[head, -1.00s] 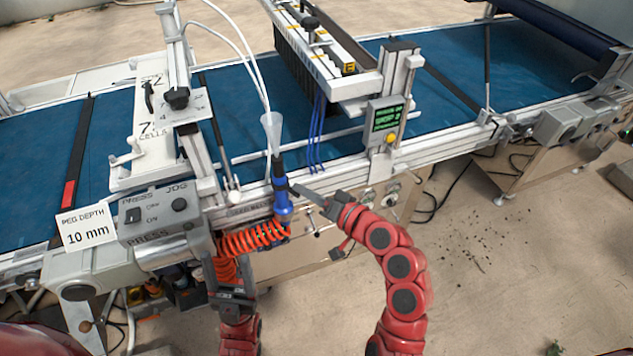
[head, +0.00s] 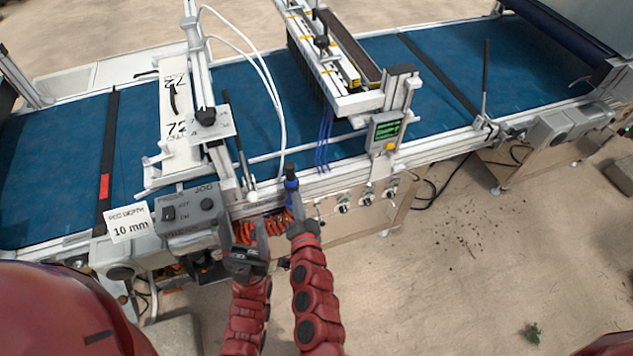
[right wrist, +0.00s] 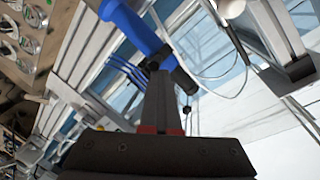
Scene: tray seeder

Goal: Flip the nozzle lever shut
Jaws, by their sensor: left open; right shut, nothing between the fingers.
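The blue nozzle (head: 291,187) with a black tip stands upright at the front rail of the machine. No pale cone shows above its tip. In the right wrist view the blue nozzle (right wrist: 135,22) crosses the top, with a black part near my fingertips. My right gripper (head: 297,212) is shut and empty, just below and against or very near the nozzle; it also shows in the right wrist view (right wrist: 160,85). I cannot make out the lever's position. My left gripper (head: 250,226) is open and empty, left of the nozzle, before the orange coiled hose (head: 272,224).
The blue belt (head: 255,100) runs behind the front rail. White tubes (head: 268,75) hang behind the nozzle.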

